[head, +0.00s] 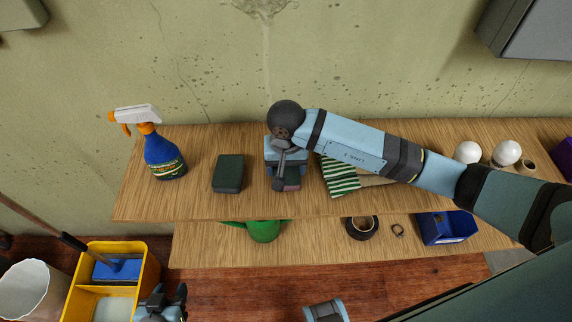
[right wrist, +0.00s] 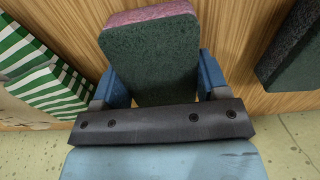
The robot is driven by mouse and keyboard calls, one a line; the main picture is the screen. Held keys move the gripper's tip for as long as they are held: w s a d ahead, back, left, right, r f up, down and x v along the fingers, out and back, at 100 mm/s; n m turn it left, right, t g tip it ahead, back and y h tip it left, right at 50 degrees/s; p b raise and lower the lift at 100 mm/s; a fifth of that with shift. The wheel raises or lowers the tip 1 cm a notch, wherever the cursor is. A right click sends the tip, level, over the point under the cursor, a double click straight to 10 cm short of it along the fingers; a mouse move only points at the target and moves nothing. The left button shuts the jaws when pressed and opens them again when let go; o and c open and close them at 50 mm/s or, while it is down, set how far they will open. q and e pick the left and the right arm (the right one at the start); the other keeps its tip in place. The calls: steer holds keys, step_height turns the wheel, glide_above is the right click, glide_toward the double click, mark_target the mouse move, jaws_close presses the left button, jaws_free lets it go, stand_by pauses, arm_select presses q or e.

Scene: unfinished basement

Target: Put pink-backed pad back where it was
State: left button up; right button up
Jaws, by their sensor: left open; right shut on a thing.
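The pink-backed pad (right wrist: 155,55) is dark green on the face I see, with a pink strip along its far edge in the right wrist view. It sits between the blue fingers of my right gripper (head: 287,178), which is shut on it. In the head view the pad (head: 292,184) is partly hidden under the gripper, over the upper shelf board (head: 205,205). I cannot tell whether it touches the board. A similar dark green pad (head: 229,173) lies to its left. My left gripper (head: 169,294) is open and empty at the bottom edge, in front of the shelves.
A spray bottle (head: 164,155) stands at the board's left. The lower shelf holds a tape roll (head: 361,228) and blue bin (head: 447,228).

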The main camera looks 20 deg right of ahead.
steer(key=shift+f, duration=0.2)
steer(key=o, duration=0.8)
steer(key=shift+r, duration=0.1)
steer(key=shift+r, duration=0.3)
steer(key=shift+r+b, duration=0.4)
steer(key=shift+r, duration=5.45)
